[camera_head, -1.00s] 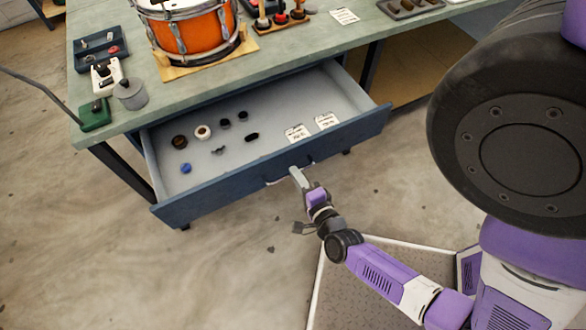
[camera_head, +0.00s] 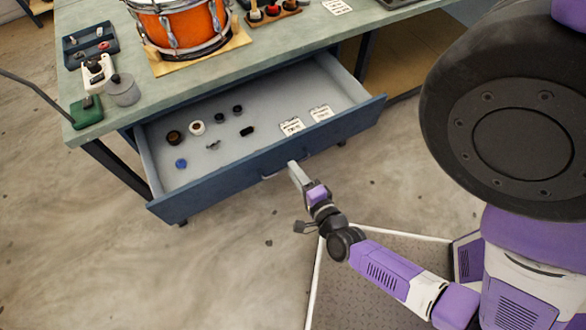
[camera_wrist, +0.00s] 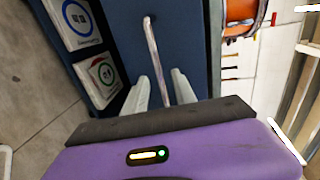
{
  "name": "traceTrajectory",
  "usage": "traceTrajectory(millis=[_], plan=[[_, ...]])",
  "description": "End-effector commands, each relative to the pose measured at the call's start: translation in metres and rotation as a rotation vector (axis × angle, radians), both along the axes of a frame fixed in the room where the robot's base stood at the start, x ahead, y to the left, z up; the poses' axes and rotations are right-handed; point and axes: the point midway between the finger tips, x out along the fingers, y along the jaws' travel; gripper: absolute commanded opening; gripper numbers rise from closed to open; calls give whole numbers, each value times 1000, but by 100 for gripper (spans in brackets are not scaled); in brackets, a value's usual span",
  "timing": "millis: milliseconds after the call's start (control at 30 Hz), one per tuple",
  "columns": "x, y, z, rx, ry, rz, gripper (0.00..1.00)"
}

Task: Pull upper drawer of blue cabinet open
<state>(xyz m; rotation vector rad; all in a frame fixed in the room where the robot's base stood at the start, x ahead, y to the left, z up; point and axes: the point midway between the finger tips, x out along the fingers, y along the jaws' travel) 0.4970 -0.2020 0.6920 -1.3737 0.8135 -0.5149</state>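The blue drawer (camera_head: 215,195) under the green-topped bench is pulled well out, with its inside showing. Its thin grey handle (camera_head: 268,177) is on the front face and runs up the wrist view as a pale bar (camera_wrist: 153,50). My gripper (camera_head: 293,167) is at the handle, in front of the drawer face. In the wrist view my gripper (camera_wrist: 163,82) has its two pale fingers apart, one on each side of the handle, with a gap visible on the left side. Whether a finger touches the bar is unclear.
Several small knobs and caps and two labelled cards (camera_head: 291,126) lie in the drawer. An orange drum (camera_head: 178,22), a grey pot (camera_head: 123,90) and a dark tray (camera_head: 90,42) stand on the bench top.

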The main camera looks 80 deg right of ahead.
Motion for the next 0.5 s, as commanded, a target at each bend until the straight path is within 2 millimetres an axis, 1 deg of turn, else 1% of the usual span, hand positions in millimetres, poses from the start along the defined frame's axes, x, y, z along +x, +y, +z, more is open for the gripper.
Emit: traceTrajectory(millis=[33,200,333,500], plan=[[-7,8,1,2,1,0,32],[-24,29,6,3,2,2,32],[-33,39,10,1,0,1,32],[-37,44,12,0,0,1,32]])
